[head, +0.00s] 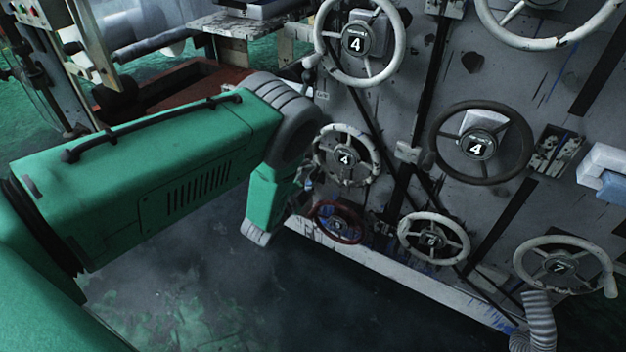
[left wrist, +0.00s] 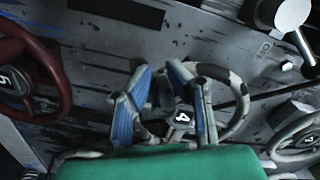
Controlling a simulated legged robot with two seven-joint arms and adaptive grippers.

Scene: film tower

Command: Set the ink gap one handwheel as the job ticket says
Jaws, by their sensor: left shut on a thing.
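A small handwheel (head: 345,155) with a pale rim, dark worn patches and a hub marked 4 is on the grey machine panel. My left gripper (head: 303,185) is at its left side, partly hidden behind my wrist. In the left wrist view the blue-padded fingers of my left gripper (left wrist: 168,85) are shut on this handwheel (left wrist: 240,100), whose hub 4 shows between them. The exact contact is partly hidden. I cannot read any name by the wheel, and no readable job ticket shows. My right gripper is not in view.
A red handwheel (head: 338,222) sits just below, and a larger pale handwheel (head: 398,42) marked 4 just above. A dark handwheel (head: 480,142), a pale one (head: 434,238) and another marked 7 (head: 565,265) are farther right. The dark floor (head: 230,305) in front is clear.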

